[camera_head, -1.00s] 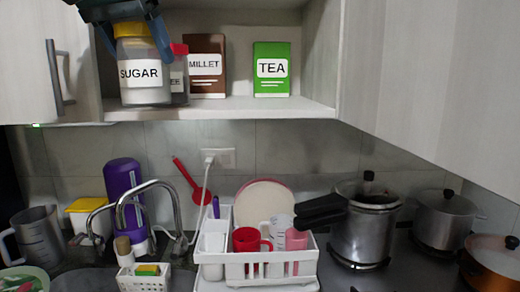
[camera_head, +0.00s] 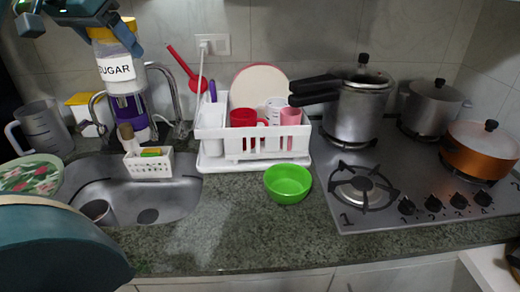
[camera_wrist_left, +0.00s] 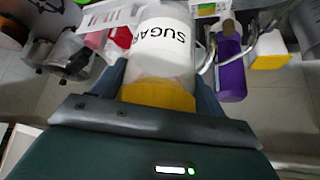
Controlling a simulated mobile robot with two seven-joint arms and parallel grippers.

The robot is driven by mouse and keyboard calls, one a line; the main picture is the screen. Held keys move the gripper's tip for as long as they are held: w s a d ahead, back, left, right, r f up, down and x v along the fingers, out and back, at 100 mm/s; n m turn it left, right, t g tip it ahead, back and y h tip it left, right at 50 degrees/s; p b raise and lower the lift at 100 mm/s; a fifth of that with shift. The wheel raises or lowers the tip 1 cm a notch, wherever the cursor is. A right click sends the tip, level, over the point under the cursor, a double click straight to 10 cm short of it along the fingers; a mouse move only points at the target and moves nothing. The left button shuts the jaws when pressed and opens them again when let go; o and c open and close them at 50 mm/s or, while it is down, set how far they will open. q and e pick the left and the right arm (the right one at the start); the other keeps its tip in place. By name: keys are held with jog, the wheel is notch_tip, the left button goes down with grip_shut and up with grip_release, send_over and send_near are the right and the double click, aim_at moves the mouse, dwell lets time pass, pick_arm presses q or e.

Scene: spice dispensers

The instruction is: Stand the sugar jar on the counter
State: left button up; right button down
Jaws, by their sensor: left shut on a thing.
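The sugar jar (camera_head: 117,72) is a clear jar with a yellow lid and a white SUGAR label. My left gripper (camera_head: 112,38) is shut on its upper part and holds it in the air, slightly tilted, above the sink area in the head view. The left wrist view shows the jar (camera_wrist_left: 162,45) between the two fingers, lid toward the palm and the label facing the camera. The counter (camera_head: 235,235) is dark speckled stone, with a bare stretch in front of the dish rack. My right gripper is not in view.
A green bowl (camera_head: 288,183) stands on the counter, left of the stove (camera_head: 385,205). A white dish rack (camera_head: 255,150) stands behind it. The sink (camera_head: 165,200), faucet (camera_head: 170,85) and purple bottle (camera_head: 133,120) are at the left. The front middle counter is free.

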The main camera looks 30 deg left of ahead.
aim_at(132, 71)
pick_arm(q)
jog(key=shift+w+f, duration=0.2)
jog(key=shift+f, duration=0.5)
jog(key=shift+w+d+f+m+b, duration=0.15)
jog(key=shift+d+f+m+b, duration=0.2)
jog(key=shift+f, duration=0.4)
jog(key=shift+w+d+f+m+h+b, duration=0.15)
jog(key=shift+d+f, duration=0.05)
jog(key=shift+f, duration=0.2)
jog(key=shift+w+d+f+m+h+b, duration=0.1)
jog(key=shift+w+d+f+h+b, duration=0.1)
jog(key=shift+f, duration=0.5)
jog(key=shift+d+f, duration=0.1)
jog(key=shift+f, duration=0.05)
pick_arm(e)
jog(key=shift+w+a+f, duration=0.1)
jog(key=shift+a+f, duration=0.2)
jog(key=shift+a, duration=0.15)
